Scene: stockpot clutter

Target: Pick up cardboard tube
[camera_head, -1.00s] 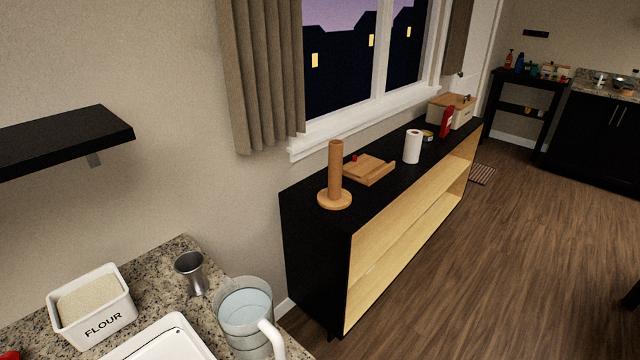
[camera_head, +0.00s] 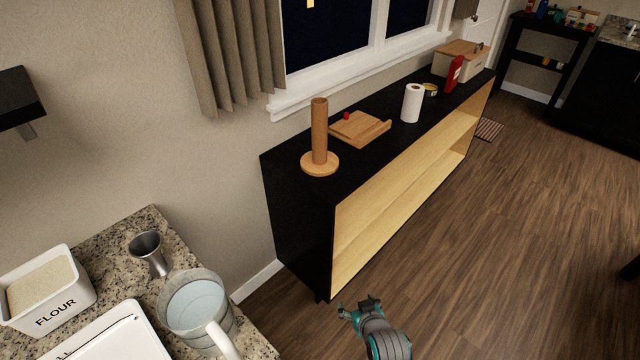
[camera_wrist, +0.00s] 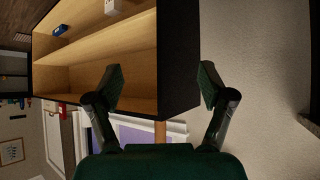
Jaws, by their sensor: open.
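A brown cardboard-coloured tube (camera_head: 319,130) stands upright on a round wooden base (camera_head: 320,166) at the near end of the black cabinet's top. A narrow brown upright piece in the wrist view (camera_wrist: 160,131), low between my fingers, looks like the same tube, mostly hidden there. My gripper (camera_head: 357,306) is at the bottom of the head view, in front of the cabinet's near end and apart from the tube. In the wrist view my gripper (camera_wrist: 161,82) has its two fingers spread wide with nothing between the tips.
The black cabinet (camera_head: 295,205) has open wooden shelves. On its top are a wooden board (camera_head: 358,128), a white paper roll (camera_head: 412,103), a red item (camera_head: 454,74) and a box. A granite counter with a pitcher (camera_head: 195,305) is at left.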

